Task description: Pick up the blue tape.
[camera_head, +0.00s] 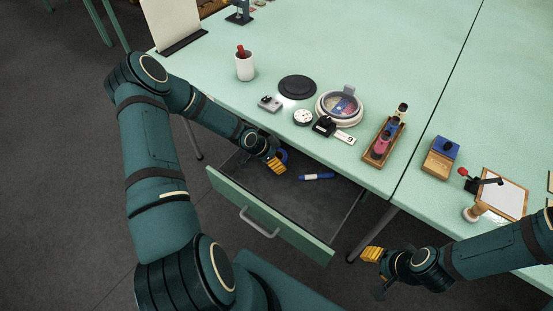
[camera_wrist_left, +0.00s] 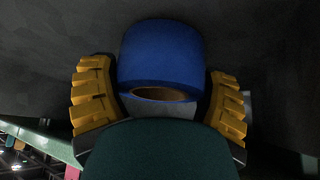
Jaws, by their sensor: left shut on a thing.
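The blue tape (camera_wrist_left: 160,55) is a roll with a brown core, seen in the left wrist view between the two yellow fingers of my left gripper (camera_wrist_left: 160,98). My left gripper is shut on it. In the head view the gripper (camera_head: 277,163) is inside the open drawer, and a blue edge of the tape (camera_head: 283,155) shows beside the fingers, mostly hidden. I cannot tell whether the tape touches the drawer floor. My right gripper (camera_head: 372,254) hangs in front of the table at the lower right, and its finger gap is not clear.
The open drawer (camera_head: 270,219) also holds a blue marker (camera_head: 316,176). Above it on the green table stand a white cup (camera_head: 244,67), a black disc (camera_head: 297,86), a round lidded container (camera_head: 339,107) and a wooden tray (camera_head: 376,156) with bottles.

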